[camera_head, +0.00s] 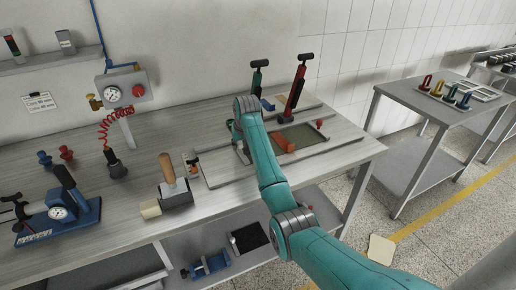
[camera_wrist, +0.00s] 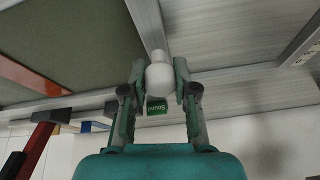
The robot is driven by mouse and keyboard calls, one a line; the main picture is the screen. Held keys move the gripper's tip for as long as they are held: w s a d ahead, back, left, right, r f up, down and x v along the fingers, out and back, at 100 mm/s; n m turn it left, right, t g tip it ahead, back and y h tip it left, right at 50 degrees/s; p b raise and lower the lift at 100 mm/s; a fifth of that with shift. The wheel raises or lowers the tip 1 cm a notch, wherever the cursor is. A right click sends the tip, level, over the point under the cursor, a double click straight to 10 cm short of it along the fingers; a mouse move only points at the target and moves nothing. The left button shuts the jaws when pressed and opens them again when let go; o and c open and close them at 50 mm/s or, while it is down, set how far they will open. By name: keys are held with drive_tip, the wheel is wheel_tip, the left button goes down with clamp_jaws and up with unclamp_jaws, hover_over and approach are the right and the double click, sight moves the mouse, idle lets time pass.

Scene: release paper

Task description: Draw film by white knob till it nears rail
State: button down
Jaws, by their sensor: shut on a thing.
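In the wrist view my gripper (camera_wrist: 159,72) is shut on a white knob (camera_wrist: 160,82), one finger on each side of its rounded body. A green label (camera_wrist: 157,106) shows just beyond the knob. A dull green-grey sheet, seemingly the film or its bed (camera_wrist: 85,40), lies at the upper left, bordered by a pale metal rail (camera_wrist: 148,22). In the head view the green-grey panel (camera_head: 306,133) lies in a frame on the bench, to the right of my arm.
A wooden-handled tool (camera_head: 170,180) and a gauge fixture (camera_head: 62,212) stand to the left. The bench front (camera_head: 235,205) is partly clear.

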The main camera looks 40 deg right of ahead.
drive_tip(key=shift+w+a, duration=0.2)
drive_tip(key=shift+a, duration=0.55)
drive_tip(key=shift+w+a, duration=0.15)
drive_tip(key=shift+a, duration=0.65)
drive_tip(key=shift+w+a, duration=0.2)
drive_tip(key=shift+a, duration=0.65)
drive_tip(key=shift+w+a, duration=0.25)
drive_tip(key=shift+a, duration=0.5)
drive_tip(key=shift+w+a, duration=0.2)
drive_tip(key=shift+a, duration=0.6)
drive_tip(key=shift+w+a, duration=0.25)
drive_tip(key=shift+a, duration=0.65)
drive_tip(key=shift+w+a, duration=0.25)
drive_tip(key=shift+a, duration=0.5)
drive_tip(key=shift+w+a, duration=0.2)
drive_tip(key=shift+a, duration=0.55)
drive_tip(key=shift+w+a, duration=0.25)
drive_tip(key=shift+a, duration=0.75)
drive_tip(key=c, duration=0.8)
unclamp_jaws()
